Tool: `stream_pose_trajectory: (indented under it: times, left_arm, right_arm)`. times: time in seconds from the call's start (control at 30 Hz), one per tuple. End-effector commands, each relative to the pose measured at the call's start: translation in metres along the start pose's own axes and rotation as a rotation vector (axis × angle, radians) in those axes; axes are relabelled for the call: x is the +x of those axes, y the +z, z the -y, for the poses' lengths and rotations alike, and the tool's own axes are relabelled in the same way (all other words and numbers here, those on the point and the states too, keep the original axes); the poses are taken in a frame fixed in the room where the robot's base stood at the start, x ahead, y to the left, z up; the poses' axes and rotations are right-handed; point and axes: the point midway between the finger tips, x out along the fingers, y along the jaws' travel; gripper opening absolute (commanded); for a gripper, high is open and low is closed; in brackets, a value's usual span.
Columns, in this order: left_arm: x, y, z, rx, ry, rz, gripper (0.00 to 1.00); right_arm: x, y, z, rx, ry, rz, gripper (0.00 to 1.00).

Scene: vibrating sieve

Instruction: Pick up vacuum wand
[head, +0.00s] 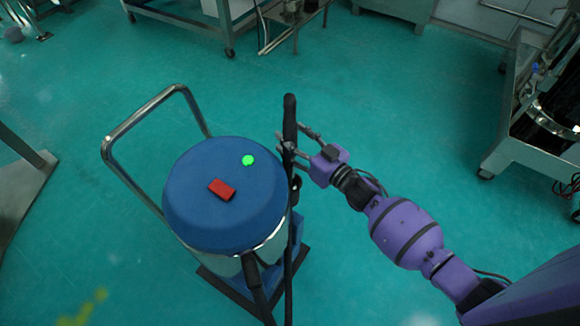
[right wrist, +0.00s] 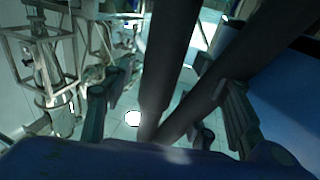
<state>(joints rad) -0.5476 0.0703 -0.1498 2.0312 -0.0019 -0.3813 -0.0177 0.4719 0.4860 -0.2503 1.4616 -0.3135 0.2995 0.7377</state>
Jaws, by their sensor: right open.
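The vacuum wand (head: 290,115) is a dark tube standing upright at the right side of the blue-topped vacuum (head: 190,190). My right gripper (head: 298,143) is at the wand's upper part, with its fingers reaching toward it from the right. In the right wrist view the wand (right wrist: 170,60) shows as a thick dark tube with a second one beside it, between the spread fingers of my right gripper (right wrist: 160,105). The gripper is open; whether a finger touches the wand cannot be told. My left gripper is not in view.
The vacuum has a metal push handle (head: 150,108) on its left and a red switch (head: 222,190) on its lid. A dark hose (head: 255,285) runs down its front. Steel equipment (head: 535,120) stands at the right. The green floor (head: 400,90) between is clear.

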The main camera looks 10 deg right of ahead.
Motion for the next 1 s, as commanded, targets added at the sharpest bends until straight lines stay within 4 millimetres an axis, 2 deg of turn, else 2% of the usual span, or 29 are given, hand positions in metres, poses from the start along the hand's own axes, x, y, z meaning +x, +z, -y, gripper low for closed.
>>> stream_pose_trajectory:
  times: [0.13, 0.4, 0.77, 1.0]
  left_arm:
    - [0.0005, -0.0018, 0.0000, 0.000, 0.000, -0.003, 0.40]
    - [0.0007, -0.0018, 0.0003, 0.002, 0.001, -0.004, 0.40]
    - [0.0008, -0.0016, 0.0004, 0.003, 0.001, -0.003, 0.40]
    - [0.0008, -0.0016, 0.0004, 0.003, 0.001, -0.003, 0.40]
  right_arm:
    - [0.0155, 0.0012, -0.0005, 0.000, 0.001, 0.001, 0.54]
    - [0.0172, 0.0021, -0.0004, 0.000, 0.001, 0.003, 0.52]
    - [0.0170, 0.0019, -0.0004, 0.000, 0.001, 0.003, 0.05]
    - [0.0174, 0.0001, -0.0004, -0.001, 0.001, 0.000, 0.04]
